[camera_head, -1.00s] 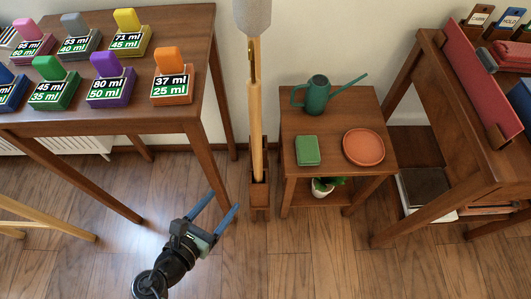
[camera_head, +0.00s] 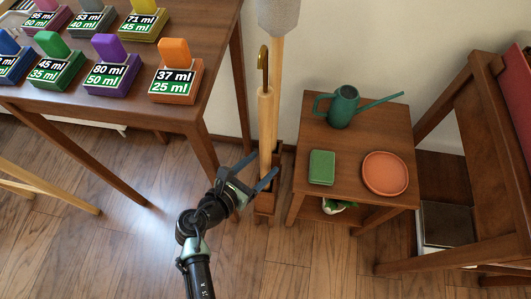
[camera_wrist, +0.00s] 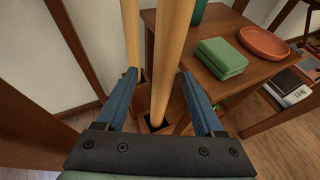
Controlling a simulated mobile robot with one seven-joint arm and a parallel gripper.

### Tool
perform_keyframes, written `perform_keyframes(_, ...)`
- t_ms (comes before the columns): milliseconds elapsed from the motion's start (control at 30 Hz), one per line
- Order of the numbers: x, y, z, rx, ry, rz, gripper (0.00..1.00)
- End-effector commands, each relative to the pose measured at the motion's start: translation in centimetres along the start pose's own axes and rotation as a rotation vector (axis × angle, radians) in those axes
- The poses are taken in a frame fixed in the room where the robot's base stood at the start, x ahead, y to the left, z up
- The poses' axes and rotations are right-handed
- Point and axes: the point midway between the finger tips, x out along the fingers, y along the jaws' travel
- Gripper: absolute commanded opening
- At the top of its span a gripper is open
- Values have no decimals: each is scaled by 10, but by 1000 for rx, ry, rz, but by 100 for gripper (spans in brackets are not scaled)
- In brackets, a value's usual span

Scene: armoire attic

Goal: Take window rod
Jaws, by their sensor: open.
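The window rod (camera_head: 265,120) is a light wooden pole with a brass hook at its top. It stands upright in a brown wooden stand (camera_head: 265,204) beside the tall table. My gripper (camera_head: 265,164) is open at the rod's lower part, just above the stand. In the wrist view, what looks like the same rod (camera_wrist: 171,62) runs between the two blue fingers of my gripper (camera_wrist: 158,78), with gaps on both sides. A second wooden pole (camera_wrist: 131,35) stands close by on the left there. The exact depth of the rod between the fingers is hard to tell.
A grey-headed duster (camera_head: 278,14) shares the stand, close behind the rod. A tall table (camera_head: 130,112) with coloured labelled blocks is at left. A low side table (camera_head: 340,165) at right holds a watering can (camera_head: 343,108), a green block (camera_head: 322,168) and a terracotta saucer (camera_head: 385,174).

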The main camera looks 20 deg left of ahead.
Motion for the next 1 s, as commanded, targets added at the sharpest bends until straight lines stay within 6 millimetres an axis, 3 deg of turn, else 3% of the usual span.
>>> perform_keyframes(333,46,-4,0,3,-1,-1,70)
perform_keyframes(600,50,-4,2,1,1,0,70)
perform_keyframes(1000,50,-4,2,1,0,0,0)
